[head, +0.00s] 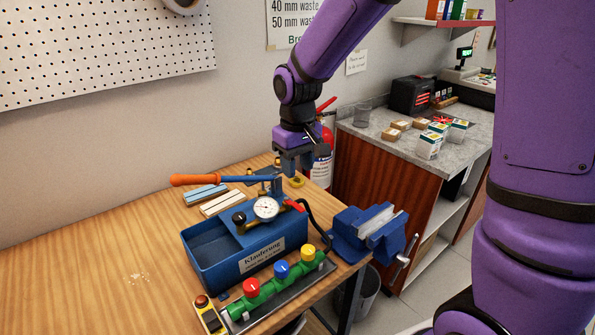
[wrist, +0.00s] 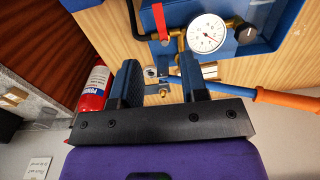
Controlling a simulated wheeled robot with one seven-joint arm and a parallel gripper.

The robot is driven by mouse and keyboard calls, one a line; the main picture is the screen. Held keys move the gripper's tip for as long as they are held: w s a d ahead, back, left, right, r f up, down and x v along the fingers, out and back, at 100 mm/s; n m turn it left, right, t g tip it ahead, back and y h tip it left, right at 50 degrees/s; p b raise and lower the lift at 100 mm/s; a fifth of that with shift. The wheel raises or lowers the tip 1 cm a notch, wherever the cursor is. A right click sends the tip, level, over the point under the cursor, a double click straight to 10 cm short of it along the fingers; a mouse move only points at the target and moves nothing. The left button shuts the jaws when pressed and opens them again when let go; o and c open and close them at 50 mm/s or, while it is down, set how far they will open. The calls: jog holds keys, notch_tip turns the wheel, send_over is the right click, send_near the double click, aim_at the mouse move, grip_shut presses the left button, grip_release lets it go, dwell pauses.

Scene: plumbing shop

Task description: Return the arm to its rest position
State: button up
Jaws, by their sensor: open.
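My arm is purple and reaches down over the back right part of the wooden workbench. My gripper (head: 295,170) points downward, above the far end of the blue pressure test pump (head: 215,265). In the wrist view my gripper (wrist: 160,78) has its two dark fingers apart with nothing held between them. Behind the gap the pump's blue lever and metal fittings show on the bench. The pump's gauge (head: 265,208) and orange lever handle (head: 196,180) are in the head view. The gauge (wrist: 206,33) also shows in the wrist view.
A blue vise (head: 350,240) sits at the bench's right edge. A green valve manifold (head: 275,285) and a yellow device (head: 209,315) lie in front. A fire extinguisher (head: 321,170) stands by the wall, near my gripper. A counter (head: 385,147) holds small boxes.

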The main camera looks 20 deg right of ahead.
dwell(0.3)
jog(key=s+d+r+m+t, duration=0.1)
jog(key=s+d+r+t, duration=0.1)
jog(key=s+d+r, duration=0.3)
jog(key=s+d+r+m+t, duration=0.2)
jog(key=s+d+r, duration=0.3)
jog(key=s+r, duration=0.6)
jog(key=s+t, duration=0.1)
jog(key=s, duration=0.6)
jog(key=shift+s, duration=0.2)
